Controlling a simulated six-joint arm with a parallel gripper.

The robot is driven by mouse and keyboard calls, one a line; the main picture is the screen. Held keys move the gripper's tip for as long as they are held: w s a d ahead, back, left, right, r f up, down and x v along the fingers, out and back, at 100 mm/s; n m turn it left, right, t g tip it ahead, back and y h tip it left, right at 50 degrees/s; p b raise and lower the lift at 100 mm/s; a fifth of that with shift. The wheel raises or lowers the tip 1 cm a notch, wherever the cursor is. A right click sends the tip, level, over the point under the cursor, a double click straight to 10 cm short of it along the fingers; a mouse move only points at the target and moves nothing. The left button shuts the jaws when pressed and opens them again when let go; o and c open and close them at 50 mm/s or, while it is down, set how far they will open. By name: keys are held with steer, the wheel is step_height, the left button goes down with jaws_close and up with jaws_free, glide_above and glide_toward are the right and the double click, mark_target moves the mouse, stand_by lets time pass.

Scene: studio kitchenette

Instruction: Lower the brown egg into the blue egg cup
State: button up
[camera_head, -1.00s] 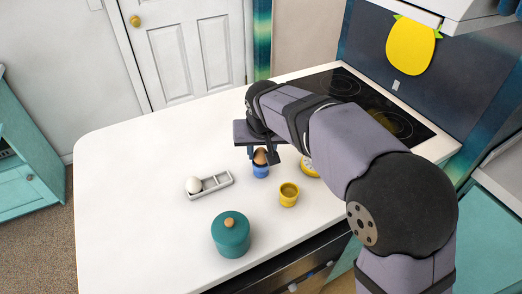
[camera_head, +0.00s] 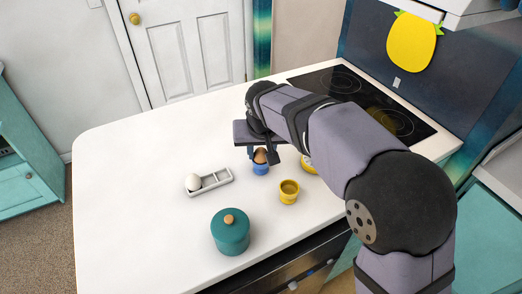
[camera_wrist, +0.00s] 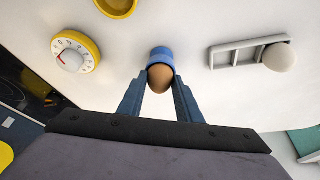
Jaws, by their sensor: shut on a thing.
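The brown egg (camera_wrist: 160,78) is between the two fingers of my gripper (camera_wrist: 159,92), which is shut on it. In the head view the egg (camera_head: 260,156) shows just above the blue egg cup (camera_head: 261,169). The blue egg cup also shows in the wrist view (camera_wrist: 160,54), partly behind the egg. The egg's lower end appears at or inside the cup's rim; I cannot tell whether it touches the bottom. My gripper in the head view (camera_head: 262,155) is partly hidden by my wrist.
A grey tray (camera_head: 217,178) holds a white egg (camera_head: 193,182) to the left. A yellow cup (camera_head: 289,191) and a teal lidded pot (camera_head: 230,233) stand nearer. A yellow timer (camera_wrist: 75,52) is beside the blue cup. The counter's left part is clear.

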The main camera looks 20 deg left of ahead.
steer(key=o, duration=1.1)
steer(key=shift+r, duration=0.1)
steer(key=shift+b+v, duration=0.5)
steer(key=shift+v, duration=3.1)
steer(key=s+d+f+p, duration=0.1)
steer(key=d+f, duration=0.1)
steer(key=d, duration=0.5)
steer(key=s+d+f+m+g+h+p, duration=0.1)
steer(key=s+d+f, duration=0.1)
steer(key=d, duration=0.5)
steer(key=s+d+f+m+g+p, duration=0.1)
steer(key=s+d+f, duration=0.1)
steer(key=d, duration=0.4)
steer(key=shift+d+f+h, duration=0.3)
steer(key=shift+d+f, duration=0.1)
steer(key=shift+f, duration=0.25)
steer(key=s+d+f, duration=0.2)
steer(key=s+d, duration=0.1)
steer(key=s, duration=0.1)
steer(key=s+d+f+m+g+p, duration=0.1)
steer(key=s+d, duration=0.2)
steer(key=s, duration=0.1)
steer(key=s+d+f+m+g+p, duration=0.1)
steer(key=s+d+f, duration=0.1)
steer(key=s+d, duration=0.2)
steer(key=shift+s+f, duration=0.3)
steer(key=shift+s, duration=0.1)
